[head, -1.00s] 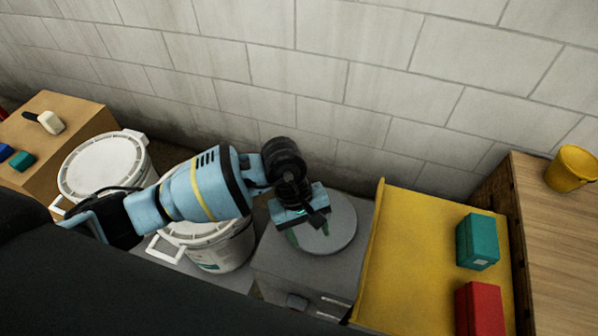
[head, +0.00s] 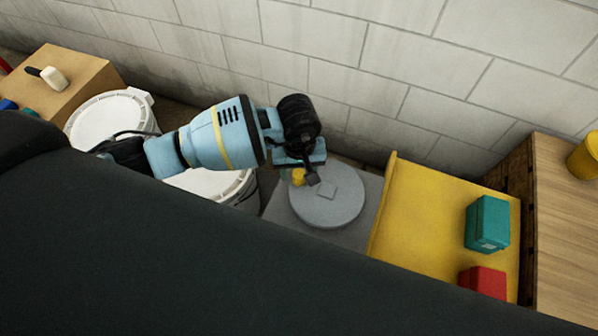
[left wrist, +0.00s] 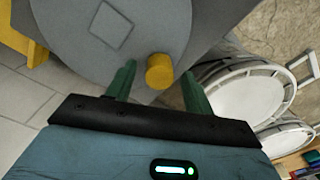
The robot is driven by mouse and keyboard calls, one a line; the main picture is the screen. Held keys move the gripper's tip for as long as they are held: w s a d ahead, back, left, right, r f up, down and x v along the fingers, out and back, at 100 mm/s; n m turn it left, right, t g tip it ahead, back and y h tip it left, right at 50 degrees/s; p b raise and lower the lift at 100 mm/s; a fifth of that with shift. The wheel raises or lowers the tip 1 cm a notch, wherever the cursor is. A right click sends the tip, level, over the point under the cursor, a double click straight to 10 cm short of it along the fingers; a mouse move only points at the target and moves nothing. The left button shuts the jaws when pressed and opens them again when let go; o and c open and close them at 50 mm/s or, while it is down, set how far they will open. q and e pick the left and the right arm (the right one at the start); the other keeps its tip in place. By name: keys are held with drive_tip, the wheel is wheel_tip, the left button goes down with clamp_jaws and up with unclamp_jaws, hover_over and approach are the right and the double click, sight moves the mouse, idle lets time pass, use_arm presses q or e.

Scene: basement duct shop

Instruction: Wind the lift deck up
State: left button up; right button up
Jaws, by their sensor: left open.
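The yellow lift deck (head: 415,215) stands right of the grey crank disc (head: 335,205), with a teal box (head: 487,222) and a red box (head: 484,281) on it. A yellow knob (head: 298,177) stands near the disc's edge. In the left wrist view, the disc (left wrist: 75,45) fills the top left and the knob (left wrist: 160,72) shows between the fingertips. My left gripper (left wrist: 159,80) is open, its green fingers on either side of the knob, with gaps. I cannot tell how deep the knob lies between them. My right gripper is not in view.
White lidded buckets (head: 108,118) stand left of the disc, under my left arm. A wooden bench (head: 565,215) with a yellow bucket (head: 585,158) stands right of the deck. A block wall (head: 380,70) runs close behind. A brown box (head: 75,75) is at the far left.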

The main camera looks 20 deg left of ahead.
use_arm(q)
drive_tip(key=shift+f, duration=0.8)
drive_tip(key=shift+c, duration=0.4)
clamp_jaws()
